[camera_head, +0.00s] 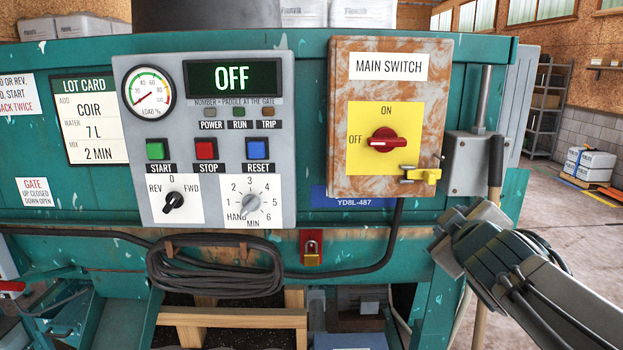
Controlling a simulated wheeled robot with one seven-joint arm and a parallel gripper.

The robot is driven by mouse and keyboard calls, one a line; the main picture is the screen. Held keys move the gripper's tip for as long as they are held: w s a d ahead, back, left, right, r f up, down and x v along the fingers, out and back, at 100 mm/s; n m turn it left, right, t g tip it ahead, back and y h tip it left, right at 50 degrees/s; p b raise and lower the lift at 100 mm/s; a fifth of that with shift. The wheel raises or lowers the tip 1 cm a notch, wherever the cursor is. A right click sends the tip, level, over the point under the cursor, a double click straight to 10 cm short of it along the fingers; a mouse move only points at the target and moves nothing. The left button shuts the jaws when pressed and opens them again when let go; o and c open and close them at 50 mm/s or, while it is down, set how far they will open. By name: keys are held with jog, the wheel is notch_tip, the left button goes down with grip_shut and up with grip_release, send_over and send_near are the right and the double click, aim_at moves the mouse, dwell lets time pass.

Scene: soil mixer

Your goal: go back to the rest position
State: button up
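My gripper (456,235) is at the lower right, in front of the teal machine's right edge, with my arm reaching in from the right corner. It appears empty, but its finger gap is not clear from this angle. The main switch box (343,120) is up and left of it. Its red handle (387,140) lies level, with its end toward OFF. A yellow latch piece (422,175) sits at the box's lower right. The control panel (127,75) shows OFF on its display (233,77).
A padlock (312,252) hangs on a red plate below the panel. A coiled cable (215,268) hangs at the lower left. A grey handle unit (470,163) stands just above my gripper. Open floor (590,222) and a shelf (548,105) show at right.

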jog(key=s+a+f+m+g+y, duration=0.1)
jog(key=s+a+f+m+g, duration=0.3)
jog(key=s+f+g, duration=0.2)
jog(key=s+a+f+m+g+y, duration=0.1)
jog(key=s+a+f+m+g, duration=0.3)
jog(key=s+f, duration=0.6)
notch_tip(320, 180, down, 5)
jog(key=shift+s+a+f+g+y, duration=0.25)
jog(key=shift+a+g, duration=0.35)
jog(key=shift+g, duration=0.4)
